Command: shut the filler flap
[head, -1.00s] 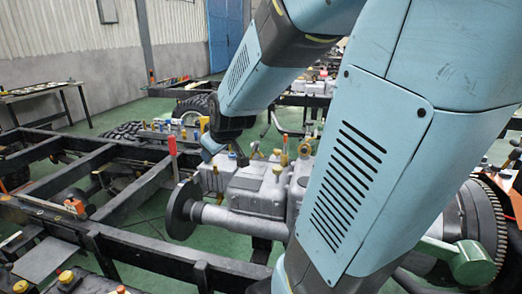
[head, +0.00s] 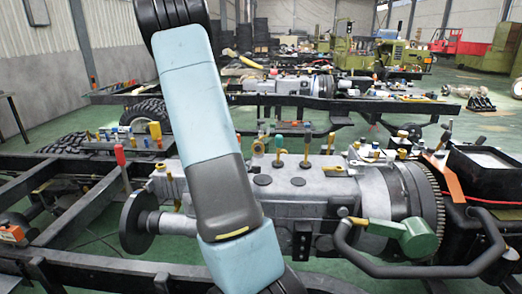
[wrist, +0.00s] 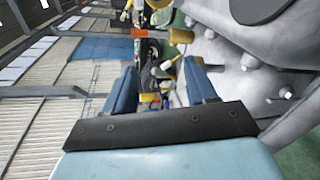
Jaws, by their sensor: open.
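My gripper (wrist: 161,76) shows in the wrist view with two blue fingers apart and nothing clearly held between them. It is beside the grey engine and gearbox casing, which also spans the middle of the head view (head: 330,185). I cannot tell for sure which part is the filler flap. A yellow-ended part (wrist: 181,36) lies beyond the fingertips in the wrist view. My arm hides part of the casing, and my gripper is not visible there.
Several coloured caps and levers stand up from the casing. A green cylinder (head: 417,240) and a bent black pipe (head: 385,268) stick out at the front right. Black chassis rails (head: 130,275) run across the front.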

